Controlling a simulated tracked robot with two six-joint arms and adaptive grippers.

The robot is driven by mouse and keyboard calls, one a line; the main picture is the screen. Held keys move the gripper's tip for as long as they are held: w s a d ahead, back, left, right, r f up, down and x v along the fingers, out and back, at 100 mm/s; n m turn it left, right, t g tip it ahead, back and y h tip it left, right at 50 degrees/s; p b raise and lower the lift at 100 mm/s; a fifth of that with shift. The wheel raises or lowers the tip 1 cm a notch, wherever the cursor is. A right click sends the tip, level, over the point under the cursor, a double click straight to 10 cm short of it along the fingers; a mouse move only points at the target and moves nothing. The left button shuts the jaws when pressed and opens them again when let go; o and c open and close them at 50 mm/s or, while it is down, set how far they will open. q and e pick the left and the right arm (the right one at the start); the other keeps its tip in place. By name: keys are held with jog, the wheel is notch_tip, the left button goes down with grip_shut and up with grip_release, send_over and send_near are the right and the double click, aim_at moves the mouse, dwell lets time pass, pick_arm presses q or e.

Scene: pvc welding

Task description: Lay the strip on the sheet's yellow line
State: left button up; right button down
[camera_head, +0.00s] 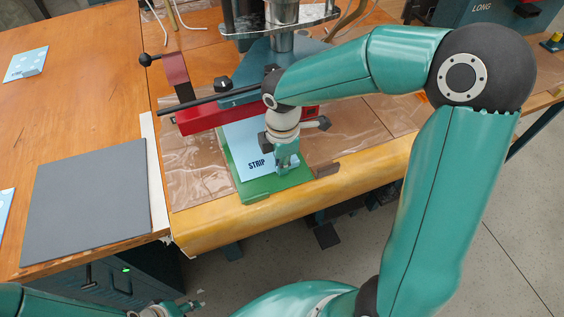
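A light blue card marked STRIP (256,166) lies on a green tray (255,190) near the table's front edge, under the welding machine's front. My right gripper (287,165) points down over the right part of the card and tray. Its fingers are small and partly hidden, so I cannot tell whether they hold anything. I cannot make out a separate strip. A clear, wrinkled plastic sheet (190,178) covers the table under the machine; no yellow line shows on it. My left gripper (188,305) is low at the bottom edge, away from the table top, and partly cut off.
The welding machine with a red bar (205,119) and black handle stands behind the tray. A grey mat (88,200) lies on the left wooden table. A patterned light blue card (26,64) lies far left.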

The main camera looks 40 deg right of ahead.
jog(key=c, duration=1.2)
grip_release()
jog(key=shift+r, duration=0.1)
jog(key=shift+s+a+r+p, duration=0.1)
jog(key=shift+s+r+p, duration=0.15)
jog(key=shift+r+p, duration=0.55)
jog(key=shift+s+a+r+p, duration=0.1)
jog(key=shift+s+r+p, duration=0.15)
jog(key=shift+r+p, duration=0.55)
jog(key=s+a+r, duration=0.1)
jog(key=s+r, duration=0.2)
jog(key=s, duration=0.5)
jog(key=shift+a+p, duration=0.35)
jog(key=shift+p, duration=0.1)
